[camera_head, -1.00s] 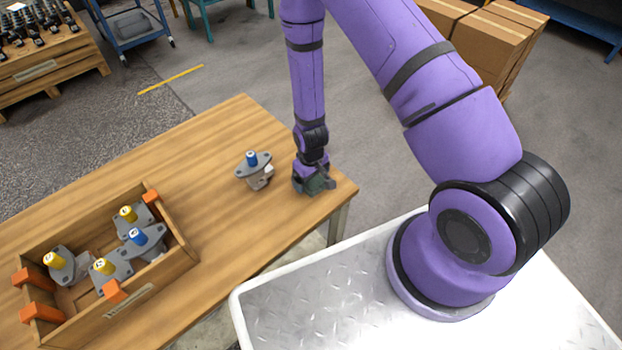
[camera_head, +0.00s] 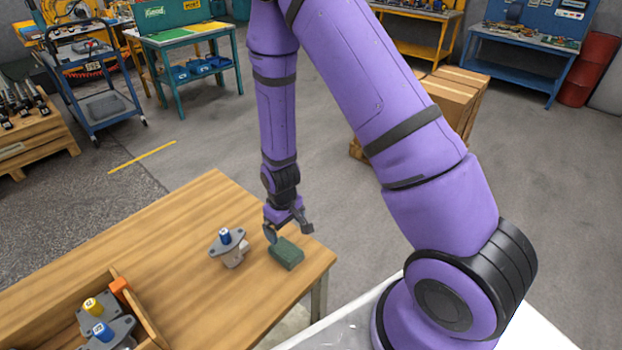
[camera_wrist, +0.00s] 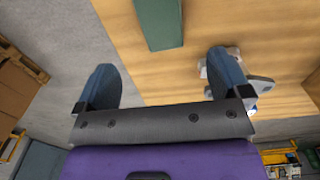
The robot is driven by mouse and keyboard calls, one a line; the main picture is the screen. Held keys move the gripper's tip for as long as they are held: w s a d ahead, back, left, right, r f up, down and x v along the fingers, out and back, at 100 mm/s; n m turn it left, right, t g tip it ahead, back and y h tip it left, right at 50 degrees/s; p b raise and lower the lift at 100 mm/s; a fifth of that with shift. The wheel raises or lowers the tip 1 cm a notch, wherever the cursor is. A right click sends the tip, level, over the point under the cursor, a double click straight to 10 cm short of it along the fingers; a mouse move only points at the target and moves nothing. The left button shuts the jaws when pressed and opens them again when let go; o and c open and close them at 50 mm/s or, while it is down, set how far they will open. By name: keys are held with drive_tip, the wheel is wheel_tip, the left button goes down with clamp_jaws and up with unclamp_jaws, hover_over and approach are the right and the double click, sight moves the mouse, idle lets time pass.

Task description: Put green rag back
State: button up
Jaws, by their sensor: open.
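The green rag (camera_head: 286,253), a folded dark green block, lies flat on the wooden table (camera_head: 190,215) near its right corner. In the wrist view the rag (camera_wrist: 159,22) shows at the top, beyond and between the fingers. My gripper (camera_head: 289,232) is open and empty, just above and behind the rag, apart from it. In the wrist view its two fingers (camera_wrist: 163,80) are spread wide. A grey motor part with a blue cap (camera_head: 229,246) stands just left of the rag; it is partly behind the right finger in the wrist view.
A wooden box (camera_head: 141,304) with motor parts with yellow and blue caps stands at the table's front left. Cardboard boxes (camera_head: 453,99) stand behind my arm. A blue cart (camera_head: 100,107) and a green-topped workbench (camera_head: 185,45) stand at the back.

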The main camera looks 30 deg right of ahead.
wheel_tip(320, 180, up, 27)
drive_tip(key=s+d+m+t, duration=0.1)
drive_tip(key=d+m+t, duration=0.1)
drive_tip(key=d+t, duration=0.1)
drive_tip(key=s+d+r+t, duration=0.1)
drive_tip(key=s+d+r, duration=0.1)
drive_tip(key=s+r, duration=0.7)
drive_tip(key=s+d+r+m+t, duration=0.1)
drive_tip(key=s+r, duration=0.7)
drive_tip(key=s, duration=0.2)
drive_tip(key=shift+s+d+r+m, duration=0.3)
drive_tip(key=shift+d+r, duration=0.05)
drive_tip(key=shift+d, duration=0.05)
